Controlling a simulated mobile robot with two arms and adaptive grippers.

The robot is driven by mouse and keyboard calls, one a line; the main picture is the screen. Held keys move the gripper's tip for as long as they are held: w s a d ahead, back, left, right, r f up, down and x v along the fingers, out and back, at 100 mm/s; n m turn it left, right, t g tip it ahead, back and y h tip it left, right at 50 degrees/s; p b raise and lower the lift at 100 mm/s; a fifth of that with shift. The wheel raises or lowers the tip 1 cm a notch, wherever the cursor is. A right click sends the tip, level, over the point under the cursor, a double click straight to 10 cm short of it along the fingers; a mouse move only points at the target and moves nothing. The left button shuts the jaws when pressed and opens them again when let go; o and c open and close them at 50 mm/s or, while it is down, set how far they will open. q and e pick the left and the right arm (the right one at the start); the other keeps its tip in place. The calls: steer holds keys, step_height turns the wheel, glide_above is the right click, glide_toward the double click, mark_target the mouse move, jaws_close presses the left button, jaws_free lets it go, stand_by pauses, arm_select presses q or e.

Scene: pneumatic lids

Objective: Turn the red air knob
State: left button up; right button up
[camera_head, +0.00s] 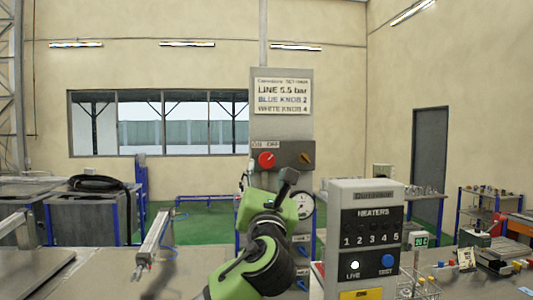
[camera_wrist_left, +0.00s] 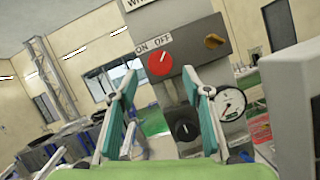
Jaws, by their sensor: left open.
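The red air knob (camera_head: 266,159) is on the grey panel (camera_head: 281,112), under an ON/OFF label. A white mark shows on its face. In the left wrist view the red knob (camera_wrist_left: 160,63) lies ahead, between and beyond the fingertips. My left gripper (camera_wrist_left: 158,80) is open and empty, with one finger on each side, apart from the knob. In the head view my green left arm (camera_head: 262,245) rises in front of the panel's lower part, and its fingers are mostly hidden there. My right gripper is not seen.
An orange knob (camera_head: 306,158) sits right of the red one. A pressure gauge (camera_head: 303,205) and a black knob (camera_wrist_left: 185,129) are lower on the panel. A grey heater box (camera_head: 365,240) stands to the right, close to my arm.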

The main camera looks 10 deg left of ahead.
mark_target(267, 163)
arm_select(q)
steer(key=p+x, duration=0.1)
steer(key=x, duration=0.3)
steer(key=shift+w+r+p, duration=0.1)
steer(key=shift+r+p, duration=0.1)
steer(key=shift+p, duration=0.15)
steer(key=shift+w, duration=0.5)
steer(key=shift+a, duration=0.1)
steer(key=c, duration=1.1)
